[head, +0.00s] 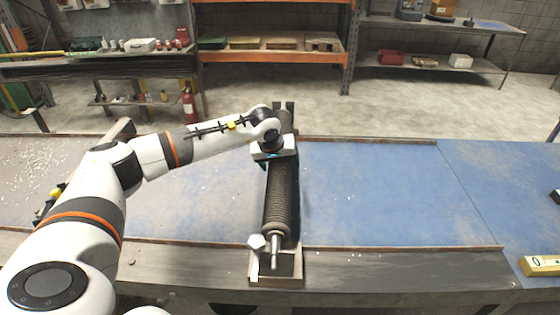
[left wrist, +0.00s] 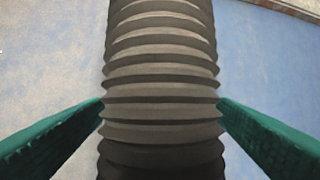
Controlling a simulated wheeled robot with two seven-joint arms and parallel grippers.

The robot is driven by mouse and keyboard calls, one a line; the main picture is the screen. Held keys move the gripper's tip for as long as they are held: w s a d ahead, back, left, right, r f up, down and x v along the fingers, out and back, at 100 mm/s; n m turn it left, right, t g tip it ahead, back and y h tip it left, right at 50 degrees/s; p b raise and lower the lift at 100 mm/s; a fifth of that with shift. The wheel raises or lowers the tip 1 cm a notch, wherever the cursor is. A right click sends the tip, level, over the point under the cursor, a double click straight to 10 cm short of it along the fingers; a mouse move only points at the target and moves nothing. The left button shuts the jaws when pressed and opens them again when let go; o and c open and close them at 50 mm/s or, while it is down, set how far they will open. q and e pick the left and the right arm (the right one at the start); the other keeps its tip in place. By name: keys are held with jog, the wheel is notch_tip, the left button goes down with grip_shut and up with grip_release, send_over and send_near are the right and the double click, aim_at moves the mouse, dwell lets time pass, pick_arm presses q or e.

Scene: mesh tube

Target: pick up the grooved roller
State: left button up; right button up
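The grooved roller (head: 281,200) is a dark ribbed cylinder lying lengthwise away from me on a stand (head: 291,278), with a metal shaft end towards me. My left gripper (head: 274,161) is over its far half and points down. In the left wrist view the ribbed roller (left wrist: 160,60) runs up the middle. The green fingers of the left gripper (left wrist: 161,105) stand on either side of it, tips at its edges. I cannot tell whether they press on it. The right gripper is not in view.
The roller's stand is on a blue-topped bench (head: 380,200) with raised rails. The blue surface right of the roller is clear. A yellow item (head: 541,265) lies at the right front. Shelves (head: 275,48) and a red extinguisher (head: 189,105) stand beyond the bench.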

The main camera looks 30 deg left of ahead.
pick_arm(q)
jog(key=c, duration=1.5)
jog(key=shift+w+r, duration=0.1)
jog(key=shift+r, duration=0.05)
jog(key=shift+c, duration=0.9)
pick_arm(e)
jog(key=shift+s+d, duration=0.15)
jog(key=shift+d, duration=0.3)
